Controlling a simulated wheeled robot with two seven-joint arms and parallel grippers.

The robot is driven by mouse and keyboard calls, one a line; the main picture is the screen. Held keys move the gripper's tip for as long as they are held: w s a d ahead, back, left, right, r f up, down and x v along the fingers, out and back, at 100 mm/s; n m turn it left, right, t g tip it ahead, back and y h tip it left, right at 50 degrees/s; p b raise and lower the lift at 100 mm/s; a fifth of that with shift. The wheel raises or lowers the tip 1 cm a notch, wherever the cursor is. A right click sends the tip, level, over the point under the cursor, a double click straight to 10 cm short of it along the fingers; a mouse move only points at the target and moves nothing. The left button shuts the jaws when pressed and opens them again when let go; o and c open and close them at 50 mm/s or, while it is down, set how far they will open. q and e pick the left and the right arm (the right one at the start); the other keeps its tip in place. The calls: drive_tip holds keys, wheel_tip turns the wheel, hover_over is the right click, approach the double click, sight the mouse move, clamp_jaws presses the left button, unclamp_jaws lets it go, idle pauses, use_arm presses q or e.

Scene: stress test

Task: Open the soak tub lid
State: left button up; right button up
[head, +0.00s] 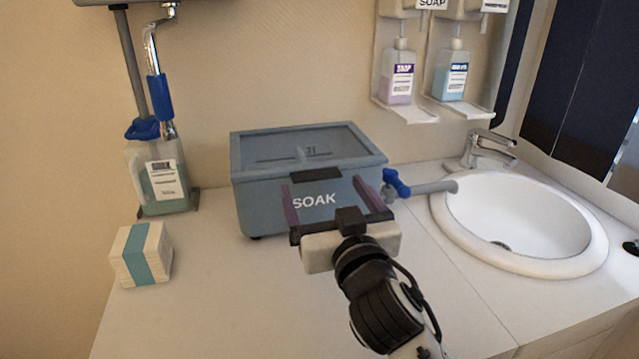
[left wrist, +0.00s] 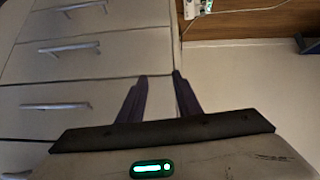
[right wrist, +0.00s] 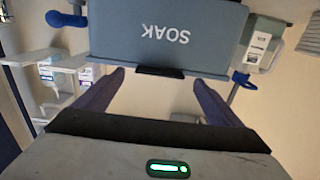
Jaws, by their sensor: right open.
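The soak tub (head: 262,205) is a blue-grey box marked SOAK, standing on the counter against the wall. Its lid (head: 270,147) has a clear panel and lies shut on top. A dark handle tab (head: 316,175) sits at the lid's front edge. My right gripper (head: 325,187) is open and empty in front of the tub, its fingers pointing at it. In the right wrist view, the tub (right wrist: 120,35) appears upside down, with the handle tab (right wrist: 160,71) between and beyond the fingertips. My left gripper (left wrist: 160,76) is slightly open and empty, facing drawers away from the tub.
A blue-handled tap (head: 396,184) and pipe stick out from the tub's right side, near the sink (head: 520,222). A green-liquid bottle (head: 160,182) and banded white stack (head: 142,254) stand left. Soap dispensers (head: 397,75) hang above right. The front counter is clear.

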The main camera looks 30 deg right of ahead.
sight(319, 180)
drive_tip(key=x, duration=0.3)
drive_tip(key=shift+w+d, duration=0.1)
drive_tip(key=shift+w, duration=0.25)
use_arm(q)
drive_tip(key=shift+w+a+r, duration=0.25)
drive_tip(key=shift+w, duration=0.25)
